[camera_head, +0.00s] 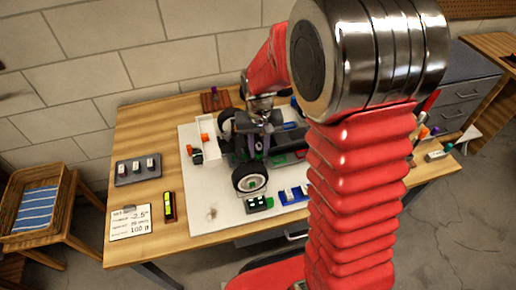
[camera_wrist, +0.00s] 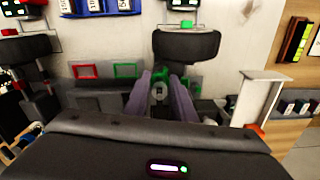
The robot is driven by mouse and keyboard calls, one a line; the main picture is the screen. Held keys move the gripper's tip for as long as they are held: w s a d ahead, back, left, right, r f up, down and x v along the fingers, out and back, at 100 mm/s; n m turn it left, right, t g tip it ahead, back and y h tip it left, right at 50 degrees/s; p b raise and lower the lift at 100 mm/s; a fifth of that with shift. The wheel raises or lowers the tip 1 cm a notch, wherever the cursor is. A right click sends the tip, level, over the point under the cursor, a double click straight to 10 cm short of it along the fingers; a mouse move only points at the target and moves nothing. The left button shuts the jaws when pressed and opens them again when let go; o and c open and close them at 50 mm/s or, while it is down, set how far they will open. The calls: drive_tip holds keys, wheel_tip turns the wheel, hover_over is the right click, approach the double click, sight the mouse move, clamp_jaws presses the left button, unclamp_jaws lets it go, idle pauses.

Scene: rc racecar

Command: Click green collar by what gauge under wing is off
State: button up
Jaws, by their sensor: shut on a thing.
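My gripper (camera_wrist: 160,98) is over the racecar, its two purple-grey fingers shut on a small green collar (camera_wrist: 160,76). In the head view my gripper (camera_head: 262,112) reaches down at the car, and the collar is hard to make out there. The car has a black wheel (camera_head: 249,178), which also shows in the wrist view (camera_wrist: 187,44). The white wing (camera_head: 206,126) stands at the car's left end; in the wrist view it (camera_wrist: 258,98) is right of the fingers. I cannot read any gauge under the wing.
A white board (camera_head: 205,225) lies under the car. A clipboard (camera_head: 130,222) reads -2.5 and 100 g. A yellow level (camera_head: 168,206) and grey tray (camera_head: 138,169) lie on the left. Blue bins (camera_head: 293,195) and a dark box with displays (camera_head: 258,203) stand in front.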

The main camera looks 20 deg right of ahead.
drive_tip(key=o, duration=1.1)
drive_tip(key=shift+c, duration=0.2)
drive_tip(key=shift+r, duration=0.15)
wheel_tip(320, 180, up, 13)
drive_tip(key=shift+r, duration=0.2)
